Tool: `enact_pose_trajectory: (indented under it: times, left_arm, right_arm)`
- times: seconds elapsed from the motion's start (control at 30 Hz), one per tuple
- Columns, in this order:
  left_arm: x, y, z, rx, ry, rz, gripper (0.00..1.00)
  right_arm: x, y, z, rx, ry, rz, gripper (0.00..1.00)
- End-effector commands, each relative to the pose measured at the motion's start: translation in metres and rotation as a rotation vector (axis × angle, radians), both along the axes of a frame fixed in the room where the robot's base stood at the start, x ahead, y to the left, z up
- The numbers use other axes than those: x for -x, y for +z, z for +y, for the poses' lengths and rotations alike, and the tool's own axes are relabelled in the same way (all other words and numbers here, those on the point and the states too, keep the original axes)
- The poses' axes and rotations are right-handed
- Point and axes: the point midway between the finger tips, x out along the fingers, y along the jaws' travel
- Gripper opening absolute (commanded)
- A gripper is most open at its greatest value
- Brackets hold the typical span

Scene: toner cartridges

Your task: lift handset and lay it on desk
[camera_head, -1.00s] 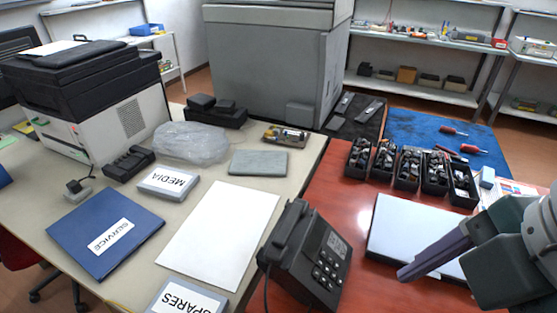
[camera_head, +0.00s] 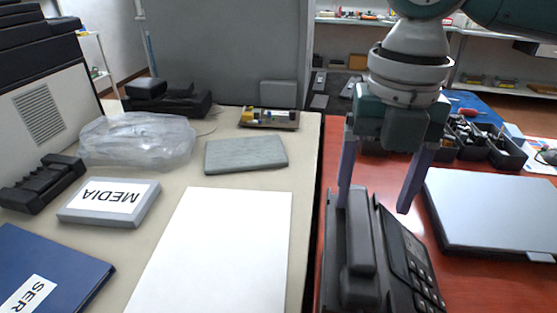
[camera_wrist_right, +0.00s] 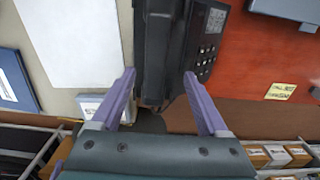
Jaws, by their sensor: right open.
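The dark handset (camera_head: 360,238) rests along the left side of the desk phone (camera_head: 408,255), on the red desk (camera_head: 450,285). My right gripper (camera_head: 377,207) points down over the far end of the phone. Its purple fingers are spread apart, one near each side of the handset. In the right wrist view, the open right gripper (camera_wrist_right: 160,78) has a fingertip on either side of the handset (camera_wrist_right: 157,35), with the phone's keypad side (camera_wrist_right: 208,30) to the right. I cannot tell whether the fingers touch it. My left gripper is out of view.
A white sheet (camera_head: 220,250) lies on the beige desk (camera_head: 305,150) to the left. A closed grey laptop-like slab (camera_head: 490,205) lies right of the phone. Black bins (camera_head: 500,150) stand behind it. The MEDIA box (camera_head: 108,202) and blue SERVICE folder (camera_head: 60,265) lie farther left.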

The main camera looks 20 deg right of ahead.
Motion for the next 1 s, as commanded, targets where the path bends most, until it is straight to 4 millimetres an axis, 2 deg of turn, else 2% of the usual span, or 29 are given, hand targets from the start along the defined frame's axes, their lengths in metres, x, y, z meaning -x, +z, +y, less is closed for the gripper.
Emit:
enact_pose_trajectory:
  times: [0.17, 0.4, 0.5, 0.7, 0.77, 1.0]
  left_arm:
    - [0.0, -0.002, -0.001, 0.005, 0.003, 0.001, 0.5]
    - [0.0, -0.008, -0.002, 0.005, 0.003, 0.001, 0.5]
    - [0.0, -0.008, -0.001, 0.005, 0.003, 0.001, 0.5]
    - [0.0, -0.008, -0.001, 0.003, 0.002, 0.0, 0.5]
    - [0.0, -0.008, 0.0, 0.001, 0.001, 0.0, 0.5]
    - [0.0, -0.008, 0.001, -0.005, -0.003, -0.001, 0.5]
  right_arm:
    - [-0.001, -0.017, 0.002, 0.0, -0.001, 0.001, 0.78]
    - [-0.003, -0.054, 0.005, 0.001, -0.001, 0.001, 0.78]
    - [-0.003, -0.06, 0.005, 0.001, 0.0, -0.002, 0.78]
    - [-0.003, -0.06, 0.004, 0.001, 0.001, -0.003, 0.78]
    - [-0.003, -0.06, 0.004, 0.001, 0.0, -0.003, 0.73]
    - [-0.003, -0.06, 0.004, 0.001, 0.0, -0.003, 0.46]
